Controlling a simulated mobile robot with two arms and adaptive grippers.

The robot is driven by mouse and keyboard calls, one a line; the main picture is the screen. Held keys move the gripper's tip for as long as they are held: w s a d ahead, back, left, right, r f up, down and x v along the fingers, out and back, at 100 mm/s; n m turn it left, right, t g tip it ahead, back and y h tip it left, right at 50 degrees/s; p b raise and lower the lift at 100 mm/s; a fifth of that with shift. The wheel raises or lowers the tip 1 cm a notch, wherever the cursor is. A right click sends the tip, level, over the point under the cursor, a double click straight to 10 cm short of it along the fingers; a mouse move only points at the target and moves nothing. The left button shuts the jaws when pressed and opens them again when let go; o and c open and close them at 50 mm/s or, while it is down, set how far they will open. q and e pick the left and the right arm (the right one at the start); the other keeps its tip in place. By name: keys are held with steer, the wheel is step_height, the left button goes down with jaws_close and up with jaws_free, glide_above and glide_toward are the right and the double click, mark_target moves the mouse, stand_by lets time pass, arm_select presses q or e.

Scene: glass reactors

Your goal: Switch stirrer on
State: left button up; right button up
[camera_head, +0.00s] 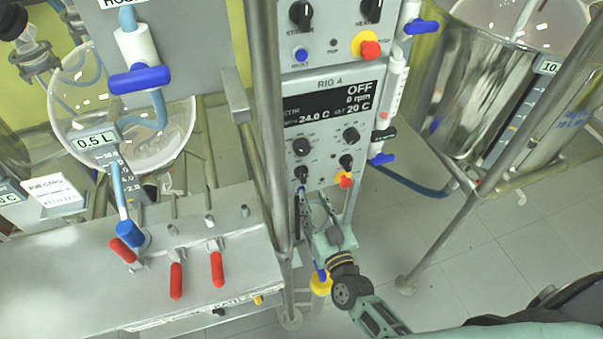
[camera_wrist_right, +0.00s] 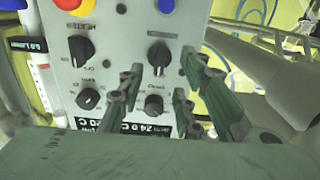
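The RIG 4 control panel (camera_head: 325,150) stands in the middle of the head view. Its display (camera_head: 330,103) reads OFF, 0 rpm and 24.0 C. The lower-left black knob (camera_head: 302,174) sits above a blue button. The right wrist view shows the panel upside down, with this knob (camera_wrist_right: 158,55) just beyond my fingertips and its label not clearly readable. My right gripper (camera_head: 315,205) is in front of the panel's lower part; its green fingers (camera_wrist_right: 160,80) are spread and empty, one on each side of the knob's line. Contact cannot be told. My left gripper is not in view.
Beside the knob is a HEATER knob (camera_wrist_right: 80,48), with a red-yellow stop button (camera_head: 346,180) below it in the head view. A vertical metal pole (camera_head: 270,120) stands close left of the panel. Glass vessels (camera_head: 125,100) and red-handled valves (camera_head: 217,268) are left, a steel vessel (camera_head: 480,85) right.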

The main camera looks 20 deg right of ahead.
mark_target(304, 180)
steer(key=w, duration=0.5)
steer(key=shift+w+a+r, duration=0.1)
steer(key=shift+w+a, duration=0.05)
steer(key=shift+w, duration=0.75)
steer(key=c, duration=0.4)
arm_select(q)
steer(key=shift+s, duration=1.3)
arm_select(e)
jaws_close()
